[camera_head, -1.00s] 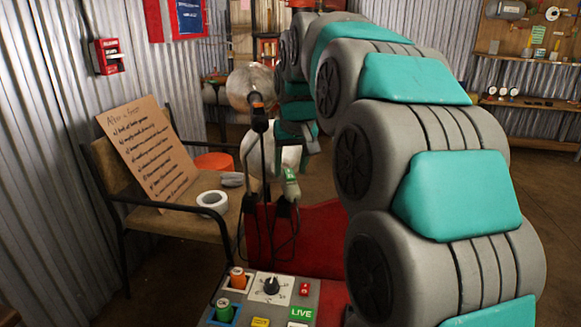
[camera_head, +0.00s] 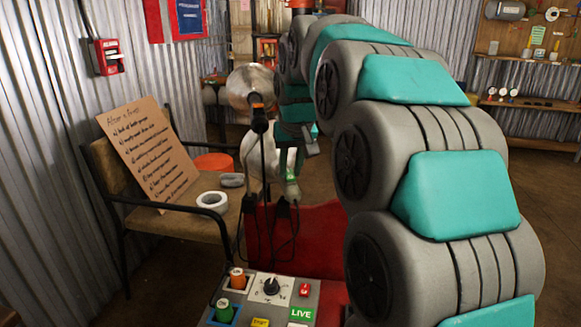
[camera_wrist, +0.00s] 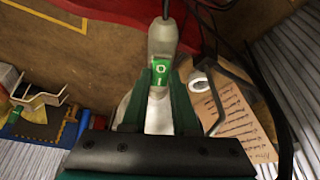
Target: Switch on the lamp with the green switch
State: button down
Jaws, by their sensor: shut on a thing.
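The lamp has a round metal reflector (camera_head: 252,86) above the red box, left of my arm in the head view. A pale grey switch body with a cord (camera_wrist: 162,38) fills the top middle of the wrist view. Its green switch (camera_wrist: 160,72) bears a white round mark. The green also shows small in the head view (camera_head: 291,174). My gripper (camera_wrist: 161,80) has its dark green fingers on either side of the switch and is shut on it. A white shape lies behind, between the fingers. The fingertips are hard to make out in the head view.
A chair (camera_head: 190,222) on the left holds a cardboard sign (camera_head: 150,155) and a white tape roll (camera_head: 212,200). Dark cables (camera_head: 268,225) hang by the red box (camera_head: 325,240).

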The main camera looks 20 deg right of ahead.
jog(key=shift+w+r+p, duration=0.15)
jog(key=shift+p, duration=0.4)
jog(key=shift+g+p, duration=0.3)
jog(key=shift+g, duration=0.1)
jog(key=shift+w+g, duration=0.1)
jog(key=shift+g, duration=0.2)
jog(key=c, duration=0.7)
grip_release()
jog(key=shift+v, duration=3.85)
jog(key=shift+d, duration=0.1)
